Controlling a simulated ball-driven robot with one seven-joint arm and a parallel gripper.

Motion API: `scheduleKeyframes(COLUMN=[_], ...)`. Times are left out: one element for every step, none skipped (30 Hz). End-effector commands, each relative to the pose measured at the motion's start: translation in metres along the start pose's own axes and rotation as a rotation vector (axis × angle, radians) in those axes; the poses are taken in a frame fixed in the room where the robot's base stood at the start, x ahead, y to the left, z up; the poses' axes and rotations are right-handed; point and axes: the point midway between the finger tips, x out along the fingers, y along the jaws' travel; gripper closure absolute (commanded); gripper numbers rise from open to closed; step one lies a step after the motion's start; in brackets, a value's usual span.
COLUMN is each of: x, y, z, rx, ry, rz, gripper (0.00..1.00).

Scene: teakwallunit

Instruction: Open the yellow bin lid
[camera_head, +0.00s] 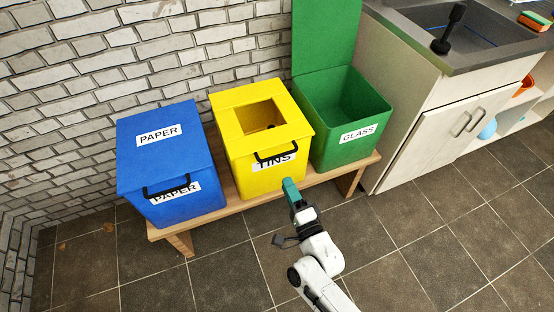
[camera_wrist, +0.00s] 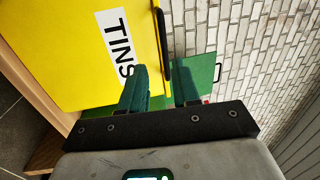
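The yellow bin (camera_head: 250,156) stands in the middle of a wooden bench. Its yellow lid (camera_head: 233,95) is down, with a square opening in the top. A black handle (camera_head: 276,157) sits at the front edge of the lid, above the TINS label (camera_head: 268,164). My gripper (camera_head: 290,183) is in front of the bin's lower right, below the handle. In the wrist view, its two teal fingers (camera_wrist: 160,75) are apart with nothing clamped between them. The handle (camera_wrist: 162,45) shows between and beyond the fingertips; whether it touches them I cannot tell.
The blue PAPER bin (camera_head: 165,205) stands left with its lid down. The green GLASS bin (camera_head: 360,105) stands right with its lid (camera_head: 325,35) raised. The bench (camera_head: 210,217) carries the bins. A sink cabinet (camera_head: 432,135) is further right. Tiled floor in front is clear.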

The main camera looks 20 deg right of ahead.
Motion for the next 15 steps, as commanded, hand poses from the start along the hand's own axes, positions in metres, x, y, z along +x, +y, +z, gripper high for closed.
scheduleKeyframes(x=[0.0,0.0,0.0,0.002,0.003,0.006,0.009,0.013,0.019,0.024,0.029,0.037,0.043,0.048,0.056], y=[0.002,0.002,0.001,0.001,0.0,-0.001,-0.001,-0.001,-0.002,-0.002,-0.003,-0.002,-0.003,-0.003,-0.003], z=[-0.001,-0.002,-0.003,-0.003,-0.003,-0.004,-0.004,-0.004,-0.004,-0.004,-0.004,-0.004,-0.005,-0.005,-0.005], rx=[0.021,0.03,0.04,0.046,0.049,0.05,0.05,0.05,0.049,0.049,0.048,0.048,0.049,0.049,0.048], ry=[0.014,0.021,0.027,0.031,0.033,0.034,0.035,0.035,0.034,0.034,0.035,0.035,0.034,0.034,0.034], rz=[-0.019,-0.028,-0.038,-0.044,-0.048,-0.05,-0.05,-0.05,-0.051,-0.051,-0.051,-0.051,-0.051,-0.051,-0.05], gripper=[0.69,0.69,0.69,0.69,0.69,0.69,0.69,0.69,0.69,0.69,0.69,0.69,0.69,0.69,0.69])
